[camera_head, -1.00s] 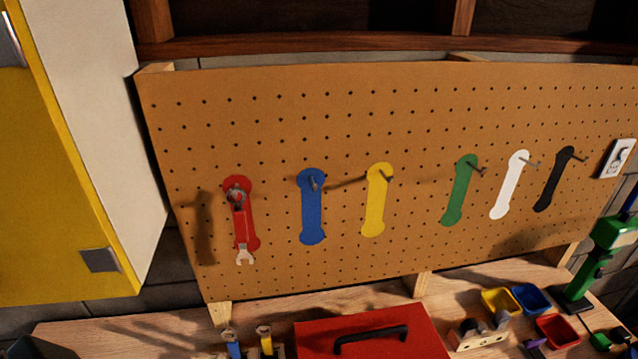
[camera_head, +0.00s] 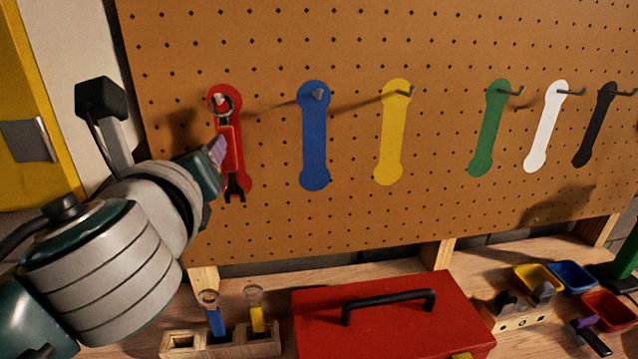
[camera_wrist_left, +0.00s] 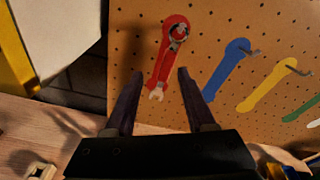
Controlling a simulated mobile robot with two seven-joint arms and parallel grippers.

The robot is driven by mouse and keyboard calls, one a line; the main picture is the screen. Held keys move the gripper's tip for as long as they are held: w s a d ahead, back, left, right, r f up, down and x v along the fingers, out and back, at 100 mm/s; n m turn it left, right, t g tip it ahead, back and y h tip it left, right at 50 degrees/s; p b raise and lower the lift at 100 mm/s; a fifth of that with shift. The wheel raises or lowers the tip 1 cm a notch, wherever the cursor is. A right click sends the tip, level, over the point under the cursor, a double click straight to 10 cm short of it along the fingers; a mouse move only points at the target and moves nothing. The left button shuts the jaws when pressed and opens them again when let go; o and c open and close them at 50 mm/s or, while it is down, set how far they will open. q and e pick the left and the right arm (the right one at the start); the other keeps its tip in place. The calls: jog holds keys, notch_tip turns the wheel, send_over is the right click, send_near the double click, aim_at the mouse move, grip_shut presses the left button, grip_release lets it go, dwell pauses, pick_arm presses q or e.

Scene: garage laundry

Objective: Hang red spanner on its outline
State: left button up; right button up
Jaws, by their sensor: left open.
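The red spanner (camera_head: 229,145) hangs on the hook at the red outline (camera_head: 243,180), its ring end at the top and its open jaw pointing down. In the left wrist view the spanner (camera_wrist_left: 168,60) lies over the red outline (camera_wrist_left: 172,25). My left gripper (camera_head: 219,150) is beside the spanner in the head view. Its fingers (camera_wrist_left: 161,73) are open in the left wrist view, apart on either side of the spanner's lower part, and grip nothing. My right gripper is not in view.
The blue outline (camera_head: 314,140), yellow outline (camera_head: 393,140) and several others have empty hooks on the pegboard (camera_head: 440,45). A wooden rack (camera_head: 240,344) with blue and yellow spanners, a red toolbox (camera_head: 385,325) and small bins (camera_head: 538,277) stand on the bench below.

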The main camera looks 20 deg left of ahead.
aim_at(224, 122)
pick_arm(q)
jog(key=w+a+m, duration=0.1)
jog(key=w, duration=0.2)
jog(key=w+a+m+t, duration=0.1)
jog(key=w+a, duration=0.1)
jog(key=w, duration=0.2)
jog(key=w+a+m, duration=0.1)
jog(key=w+m, duration=0.1)
jog(key=w, duration=0.2)
jog(key=shift+a+r+t, duration=0.15)
jog(key=shift+r+t, duration=0.05)
jog(key=shift+t, duration=0.2)
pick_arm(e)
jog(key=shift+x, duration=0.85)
pick_arm(q)
jog(key=shift+c, duration=0.2)
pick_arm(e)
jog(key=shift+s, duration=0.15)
pick_arm(q)
grip_shut()
jog(key=shift+o, duration=1)
grip_release()
